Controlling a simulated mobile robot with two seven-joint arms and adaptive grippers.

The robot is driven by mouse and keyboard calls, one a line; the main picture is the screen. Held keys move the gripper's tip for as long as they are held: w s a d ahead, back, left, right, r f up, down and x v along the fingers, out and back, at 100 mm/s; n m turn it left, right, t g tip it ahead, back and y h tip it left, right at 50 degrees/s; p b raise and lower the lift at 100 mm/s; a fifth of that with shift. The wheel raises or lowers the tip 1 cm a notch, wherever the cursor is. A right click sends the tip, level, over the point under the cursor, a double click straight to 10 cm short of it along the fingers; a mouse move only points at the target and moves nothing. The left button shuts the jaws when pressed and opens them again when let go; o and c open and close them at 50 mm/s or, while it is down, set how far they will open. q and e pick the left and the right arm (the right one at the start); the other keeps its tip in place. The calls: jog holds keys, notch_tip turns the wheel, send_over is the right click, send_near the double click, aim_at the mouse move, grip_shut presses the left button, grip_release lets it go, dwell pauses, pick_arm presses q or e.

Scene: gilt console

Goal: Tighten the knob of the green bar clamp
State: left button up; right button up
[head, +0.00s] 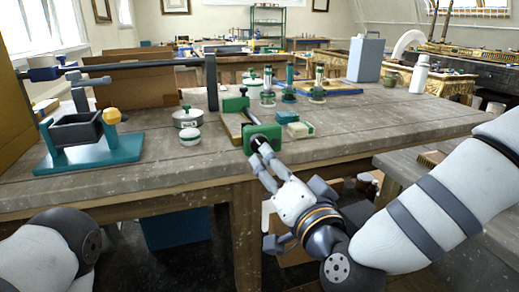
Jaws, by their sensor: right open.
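The green bar clamp (237,105) lies on the workbench near its front edge, its bar running away from me. Its near green block (263,131) sits at the table edge, and the dark knob (258,141) faces me. My right gripper (262,153) is open, with its fingertips right at the knob. The fingers partly hide the knob, and I cannot tell whether they touch it. Part of my left arm shows at the lower left, but its gripper is out of view.
A teal stand (92,158) with a dark box and yellow knob is at the left, below a long dark bar clamp (150,66).

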aim_at(260, 146)
jog(key=b+x, duration=0.1)
jog(key=x, duration=1)
jog(key=shift+w+f, duration=0.15)
jog(key=shift+f, duration=0.05)
jog(key=shift+c, duration=0.6)
jog(key=c, duration=1.1)
